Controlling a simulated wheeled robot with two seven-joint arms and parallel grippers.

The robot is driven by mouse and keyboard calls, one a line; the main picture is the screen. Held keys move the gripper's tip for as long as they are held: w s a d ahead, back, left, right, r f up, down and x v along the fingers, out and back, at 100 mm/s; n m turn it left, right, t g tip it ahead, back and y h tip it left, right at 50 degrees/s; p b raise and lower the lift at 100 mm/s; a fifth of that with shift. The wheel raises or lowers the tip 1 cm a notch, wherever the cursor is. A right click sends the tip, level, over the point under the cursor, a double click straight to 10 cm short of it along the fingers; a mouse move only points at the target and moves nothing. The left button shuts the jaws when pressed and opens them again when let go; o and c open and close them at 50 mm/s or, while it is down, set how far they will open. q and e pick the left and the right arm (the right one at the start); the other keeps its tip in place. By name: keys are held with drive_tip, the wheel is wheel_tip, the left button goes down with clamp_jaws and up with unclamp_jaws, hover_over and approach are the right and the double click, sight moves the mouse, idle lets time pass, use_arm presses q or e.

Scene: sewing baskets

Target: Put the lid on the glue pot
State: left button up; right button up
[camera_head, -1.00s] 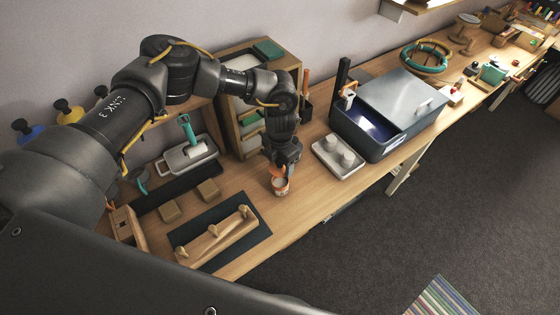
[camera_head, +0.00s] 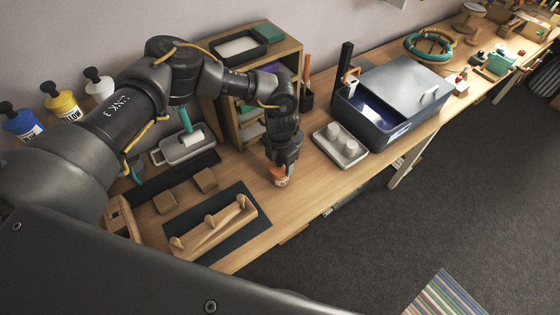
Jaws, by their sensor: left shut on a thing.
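My left gripper (camera_head: 281,165) reaches down over the workbench, pointing at the small glue pot (camera_head: 281,182). The pot stands upright near the bench's front edge, with orange and pale parts showing. The gripper is shut on the orange lid (camera_head: 277,171), which is mostly hidden by the fingers. The lid is right at the top of the pot; I cannot tell whether it is seated. My right gripper is not in view.
A tray with white cups (camera_head: 341,145) and a dark open-topped box (camera_head: 385,112) stand to the right. A wooden shelf (camera_head: 240,80) stands behind. A wooden rack (camera_head: 214,230) on a dark mat lies to the left. The bench around the pot is clear.

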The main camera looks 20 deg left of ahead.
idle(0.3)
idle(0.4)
use_arm(q)
drive_tip(key=shift+f+b, duration=0.75)
drive_tip(key=shift+b, duration=0.2)
drive_tip(key=o, duration=1)
drive_tip(key=shift+r, duration=0.1)
drive_tip(key=shift+o, duration=0.2)
drive_tip(key=shift+r, duration=0.35)
wheel_tip(320, 180, up, 10)
drive_tip(key=b, duration=0.2)
drive_tip(key=shift+f+b, duration=0.25)
drive_tip(key=shift+b, duration=0.15)
drive_tip(key=shift+r, duration=0.3)
